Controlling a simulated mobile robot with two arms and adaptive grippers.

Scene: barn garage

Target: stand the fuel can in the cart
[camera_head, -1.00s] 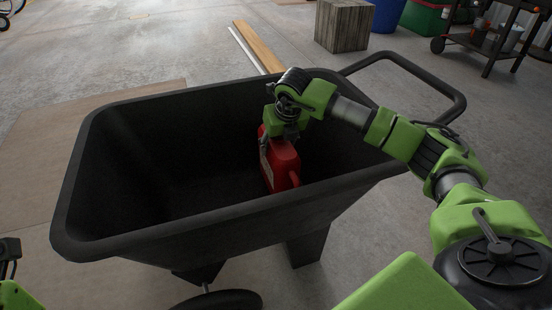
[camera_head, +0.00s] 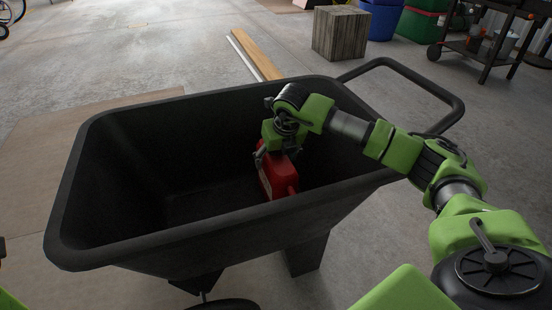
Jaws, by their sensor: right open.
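The black cart (camera_head: 130,232) fills the middle of the head view, with its deep tub open upward and its handle at the right. The red fuel can (camera_head: 279,180) is inside the tub near its right part, looking roughly upright; its lower part is hidden by the near wall. My right gripper (camera_head: 268,152) reaches down into the tub at the top of the can. It is open, with its fingers around or beside the can's top; I cannot tell whether they touch it. Of my left arm only a sliver shows at the lower left edge, and its gripper cannot be made out.
A wooden block (camera_head: 341,33) stands on the floor behind the cart. Wooden planks (camera_head: 254,54) lie behind the tub. A blue bin (camera_head: 380,18), a green bin (camera_head: 422,20) and a black wheeled rack (camera_head: 478,50) stand at the back right. The floor at the back left is open.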

